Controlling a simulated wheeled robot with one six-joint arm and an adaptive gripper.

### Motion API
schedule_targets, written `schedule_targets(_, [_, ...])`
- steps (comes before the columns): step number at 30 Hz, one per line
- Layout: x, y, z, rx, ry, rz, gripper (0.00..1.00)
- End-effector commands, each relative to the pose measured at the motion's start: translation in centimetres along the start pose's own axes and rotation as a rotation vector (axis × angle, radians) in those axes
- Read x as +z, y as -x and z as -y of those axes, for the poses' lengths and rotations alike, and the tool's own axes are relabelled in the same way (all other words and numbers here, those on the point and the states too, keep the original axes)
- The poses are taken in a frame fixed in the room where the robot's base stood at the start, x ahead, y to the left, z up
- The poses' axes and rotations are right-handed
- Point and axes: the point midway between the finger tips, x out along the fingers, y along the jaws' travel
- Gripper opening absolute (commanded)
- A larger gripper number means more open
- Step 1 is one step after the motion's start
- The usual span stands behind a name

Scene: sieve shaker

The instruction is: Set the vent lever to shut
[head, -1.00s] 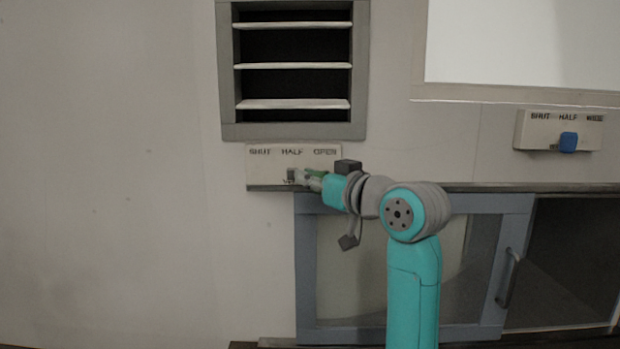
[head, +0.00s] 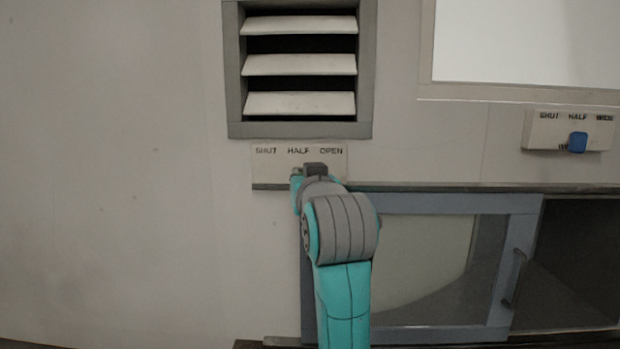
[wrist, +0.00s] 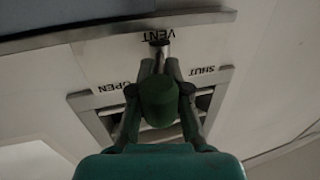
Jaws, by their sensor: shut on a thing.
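The gripper covers the place between the OPEN and SHUT marks there. In the head view my arm's wrist hides the lever and most of the gripper, below and around the HALF and OPEN marks. The pale vent panel (head: 268,171) reads SHUT, HALF, OPEN from left to right. Above it, the vent slats (head: 300,65) are tilted part-way, with dark gaps between them.
A second panel (head: 545,132) at the right has a blue knob (head: 577,142) below its HALF mark. A window with a grey-blue frame (head: 430,203) lies below, with a dark opening at its right. The wall at left is bare.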

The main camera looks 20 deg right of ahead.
Motion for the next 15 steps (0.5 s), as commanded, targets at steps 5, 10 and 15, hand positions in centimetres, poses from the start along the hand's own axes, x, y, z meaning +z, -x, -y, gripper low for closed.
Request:
schedule_targets(5, [0.3,0.0,1.3,0.146,0.000,0.007,0.00])
schedule_targets(10, [0.3,-0.2,2.1,0.293,0.001,0.008,0.00])
schedule_targets(15, [0.3,-0.6,2.9,0.444,0.002,0.008,0.00])
